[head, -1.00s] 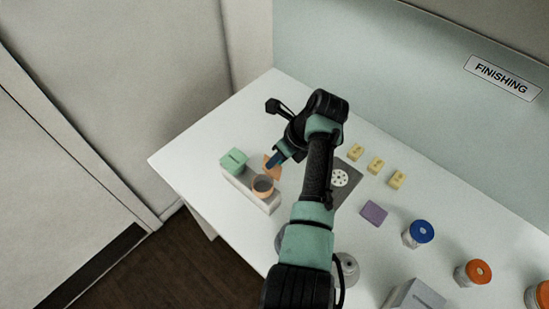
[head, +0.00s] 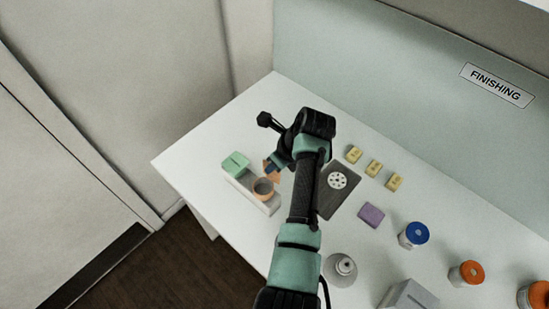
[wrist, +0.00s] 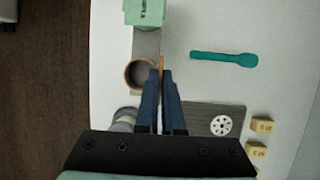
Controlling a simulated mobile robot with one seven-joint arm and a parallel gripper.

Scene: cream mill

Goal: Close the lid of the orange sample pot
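The orange sample pot (head: 263,188) sits upright in a pale block near the table's left end. Its lid (head: 271,161) stands open on the pot's far side. In the wrist view the pot (wrist: 137,77) shows a dark, open mouth left of my fingertips, and the lid (wrist: 161,63) is a thin upright orange strip. My gripper (wrist: 160,73) has its two blue fingers close together, with the lid's edge between the tips. In the head view my gripper (head: 272,168) partly covers the lid.
A green box (head: 236,162) sits on the same block beside the pot. A grey plate with a white perforated disc (head: 337,180), yellow blocks (head: 373,168) and a purple block (head: 371,215) lie to the right. A teal spoon-like tool (wrist: 222,58) lies on clear table.

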